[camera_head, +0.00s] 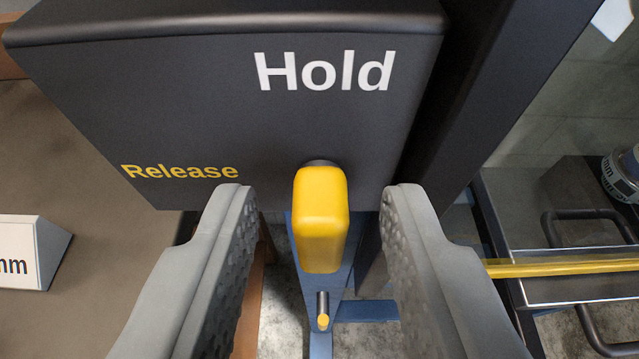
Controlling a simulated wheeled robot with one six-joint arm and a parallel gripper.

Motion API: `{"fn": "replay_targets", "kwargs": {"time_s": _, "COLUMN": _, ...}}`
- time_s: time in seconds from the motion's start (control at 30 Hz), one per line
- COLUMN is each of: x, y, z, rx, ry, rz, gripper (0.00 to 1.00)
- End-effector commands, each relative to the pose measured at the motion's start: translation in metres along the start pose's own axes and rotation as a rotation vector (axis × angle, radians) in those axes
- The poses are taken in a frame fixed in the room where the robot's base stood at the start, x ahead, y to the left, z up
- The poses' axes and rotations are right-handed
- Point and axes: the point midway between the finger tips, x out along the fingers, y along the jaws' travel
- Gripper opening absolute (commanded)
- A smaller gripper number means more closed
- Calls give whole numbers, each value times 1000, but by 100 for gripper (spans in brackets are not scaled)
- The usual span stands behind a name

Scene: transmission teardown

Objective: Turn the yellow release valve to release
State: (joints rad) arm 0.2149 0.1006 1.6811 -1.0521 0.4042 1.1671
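The yellow release valve handle (321,218) sticks out from the lower edge of a dark box (200,110). The box bears the white word "Hold" (326,72) above the handle and the yellow word "Release" (180,172) to its left. My gripper (318,200) is open, with one grey finger to the left of the handle and one to the right. The handle is between the fingers, with a visible gap on each side. Nothing is held.
A dark upright post (490,90) stands right of the box. Further right is a tray (570,290) with a yellow bar (560,267) and black handles. Below the valve is a blue frame (365,311) with a small yellow-tipped pin (323,312). A white label block (30,252) sits at left.

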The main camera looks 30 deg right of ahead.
Motion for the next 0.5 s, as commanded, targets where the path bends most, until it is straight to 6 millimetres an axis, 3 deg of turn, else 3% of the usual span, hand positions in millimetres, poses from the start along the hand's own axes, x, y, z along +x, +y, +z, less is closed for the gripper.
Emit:
{"fn": "replay_targets", "kwargs": {"time_s": 0.3, "x": 2, "y": 0, "z": 0, "rx": 0, "ry": 1, "rz": 0, "gripper": 35}}
{"fn": "replay_targets", "kwargs": {"time_s": 0.5, "x": 2, "y": 0, "z": 0, "rx": 0, "ry": 1, "rz": 0, "gripper": 0}}
